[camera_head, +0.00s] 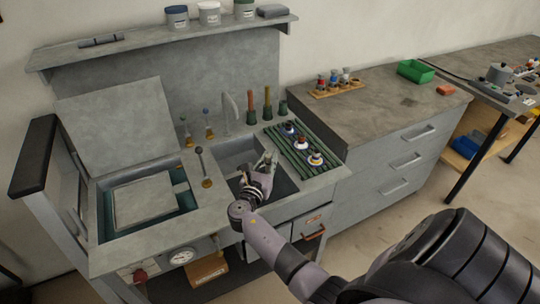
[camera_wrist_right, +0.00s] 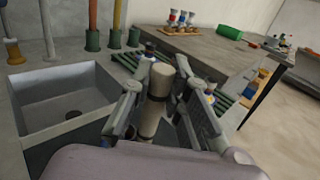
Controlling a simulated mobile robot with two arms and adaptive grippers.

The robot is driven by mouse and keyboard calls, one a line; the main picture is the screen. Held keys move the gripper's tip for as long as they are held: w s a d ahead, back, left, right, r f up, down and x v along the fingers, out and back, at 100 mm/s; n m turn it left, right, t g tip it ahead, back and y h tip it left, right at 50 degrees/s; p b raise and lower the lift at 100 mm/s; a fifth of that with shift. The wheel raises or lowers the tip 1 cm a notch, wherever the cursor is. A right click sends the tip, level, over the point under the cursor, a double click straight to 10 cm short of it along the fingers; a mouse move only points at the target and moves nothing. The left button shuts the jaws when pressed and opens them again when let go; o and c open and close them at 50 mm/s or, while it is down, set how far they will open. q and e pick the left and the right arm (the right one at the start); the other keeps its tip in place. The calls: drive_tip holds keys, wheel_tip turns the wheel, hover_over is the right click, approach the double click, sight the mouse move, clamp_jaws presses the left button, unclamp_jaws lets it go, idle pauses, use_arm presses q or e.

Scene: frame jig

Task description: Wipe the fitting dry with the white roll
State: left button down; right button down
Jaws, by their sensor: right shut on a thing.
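My right gripper (camera_head: 265,163) is over the front right of the grey sink basin (camera_head: 234,154). It also shows in the right wrist view (camera_wrist_right: 160,95), its two fingers shut on a pale cream cylinder (camera_wrist_right: 154,112) with a dark band. The cylinder stands roughly upright between the fingers; I cannot tell whether it is the white roll or the fitting. Several small fittings with white, blue and red parts, one of them this fitting (camera_head: 315,158), sit on a green ribbed rack (camera_head: 295,150) right of the gripper. My left gripper is not in view.
A tap (camera_head: 227,112) and several coloured-handled tools (camera_head: 267,103) stand behind the basin. A square lidded tank (camera_head: 142,198) is at left.

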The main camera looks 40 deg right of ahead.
drive_tip(key=shift+p+v, duration=0.5)
drive_tip(key=shift+v, duration=1.05)
drive_tip(key=shift+r, duration=0.1)
wheel_tip(320, 180, up, 7)
drive_tip(key=p, duration=0.7)
